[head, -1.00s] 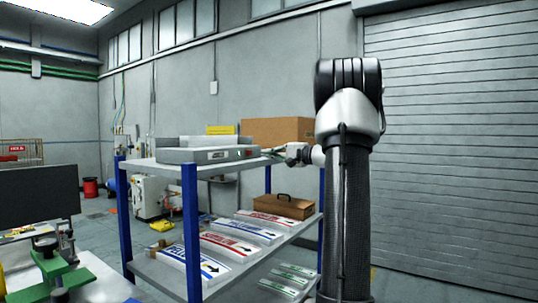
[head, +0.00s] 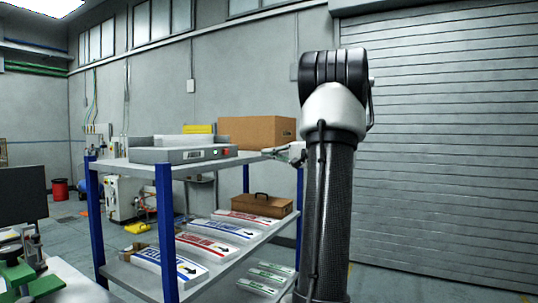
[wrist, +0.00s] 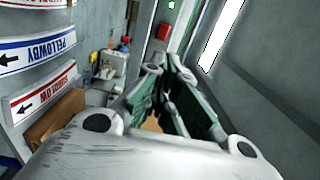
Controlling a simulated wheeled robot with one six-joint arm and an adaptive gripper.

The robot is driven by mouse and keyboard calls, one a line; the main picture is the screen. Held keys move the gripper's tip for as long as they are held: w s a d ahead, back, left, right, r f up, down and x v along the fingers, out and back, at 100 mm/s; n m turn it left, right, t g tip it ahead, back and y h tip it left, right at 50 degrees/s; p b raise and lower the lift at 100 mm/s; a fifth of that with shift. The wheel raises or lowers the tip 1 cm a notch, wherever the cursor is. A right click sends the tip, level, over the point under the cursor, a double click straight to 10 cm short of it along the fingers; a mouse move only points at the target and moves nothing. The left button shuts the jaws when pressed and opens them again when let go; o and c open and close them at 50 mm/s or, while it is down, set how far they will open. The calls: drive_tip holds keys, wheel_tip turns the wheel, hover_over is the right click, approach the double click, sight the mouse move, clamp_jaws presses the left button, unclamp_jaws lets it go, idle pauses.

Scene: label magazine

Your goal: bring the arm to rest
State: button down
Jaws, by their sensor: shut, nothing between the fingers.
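My arm (head: 328,160) stands upright at the right of the head view, with its black-capped elbow (head: 335,68) at the top. My gripper (head: 284,152) shows small beside the arm, pointing left at about the height of the shelf rack's top board; part of it is hidden behind the arm. In the wrist view my gripper (wrist: 168,88) shows its pale links and dark green pads close together, with nothing visible held.
A blue-posted shelf rack (head: 164,235) stands left of the arm. Its top bears a grey device (head: 180,155) and a cardboard box (head: 256,132). Label stacks (head: 218,229) and a brown case (head: 262,205) lie below. A roller shutter (head: 440,160) closes the right side.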

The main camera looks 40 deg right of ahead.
idle(0.3)
drive_tip(key=s+a+f+g+h, duration=0.1)
drive_tip(key=s+a+f+g, duration=0.3)
drive_tip(key=f, duration=0.4)
drive_tip(key=s+a+f+g+h, duration=0.1)
drive_tip(key=s+f+g, duration=0.2)
drive_tip(key=s+f, duration=0.4)
drive_tip(key=s+a+f+n+g+h, duration=0.1)
drive_tip(key=s+a+n+g+h, duration=0.1)
drive_tip(key=s+a+n, duration=0.4)
drive_tip(key=s+a+f+n+g+h, duration=0.2)
drive_tip(key=s+a+n, duration=0.5)
drive_tip(key=a, duration=0.7)
drive_tip(key=shift+s+f+n+g+h, duration=0.3)
drive_tip(key=shift+s+g+h, duration=0.1)
drive_tip(key=shift+s+g, duration=0.2)
